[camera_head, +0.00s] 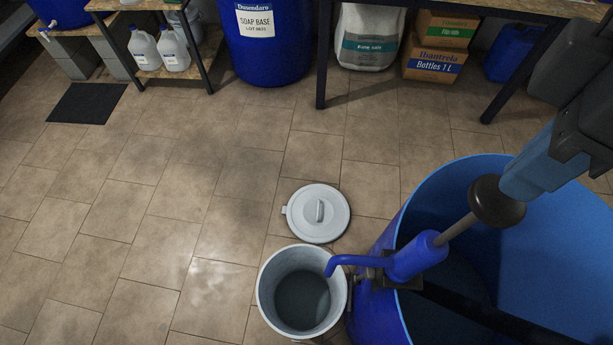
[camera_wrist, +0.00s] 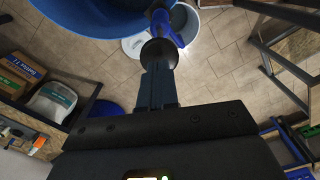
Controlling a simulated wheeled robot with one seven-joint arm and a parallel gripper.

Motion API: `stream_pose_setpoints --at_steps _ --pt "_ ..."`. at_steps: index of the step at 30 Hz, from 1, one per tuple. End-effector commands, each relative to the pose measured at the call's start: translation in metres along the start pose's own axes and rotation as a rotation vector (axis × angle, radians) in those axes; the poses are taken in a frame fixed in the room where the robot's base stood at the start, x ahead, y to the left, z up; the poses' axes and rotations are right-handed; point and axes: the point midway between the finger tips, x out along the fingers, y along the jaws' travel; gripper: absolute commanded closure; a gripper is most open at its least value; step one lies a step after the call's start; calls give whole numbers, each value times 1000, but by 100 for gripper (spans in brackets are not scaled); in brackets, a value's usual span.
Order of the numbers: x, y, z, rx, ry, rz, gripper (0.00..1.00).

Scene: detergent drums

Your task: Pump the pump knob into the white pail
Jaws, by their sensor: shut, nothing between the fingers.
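The black pump knob (camera_head: 497,202) tops a grey rod that rises out of the blue pump (camera_head: 415,256). The pump is fixed at the rim of the open blue drum (camera_head: 460,172), and its spout ends over the white pail (camera_head: 262,285). The pail stands on the floor beside the drum and has some grey contents or shaded bottom; I cannot tell which. My gripper (camera_head: 508,186) is shut and empty, its fingertips at the top of the knob. In the wrist view, my shut fingers (camera_wrist: 157,68) point at the knob (camera_wrist: 158,52), which partly hides the pump; contact is unclear.
A pail lid (camera_head: 318,213) lies on the floor behind the pail. A dark bar crosses the drum's opening. Shelves, a soap base drum (camera_head: 265,45), a white sack (camera_head: 368,38) and boxes (camera_head: 435,62) line the back.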

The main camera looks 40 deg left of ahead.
Motion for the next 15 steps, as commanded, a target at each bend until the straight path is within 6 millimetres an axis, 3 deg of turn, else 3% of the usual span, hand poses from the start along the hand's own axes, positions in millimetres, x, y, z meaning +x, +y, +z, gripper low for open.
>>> stream_pose_setpoints --at_steps 15 --pt "31 0 0 0 0 -1 100"
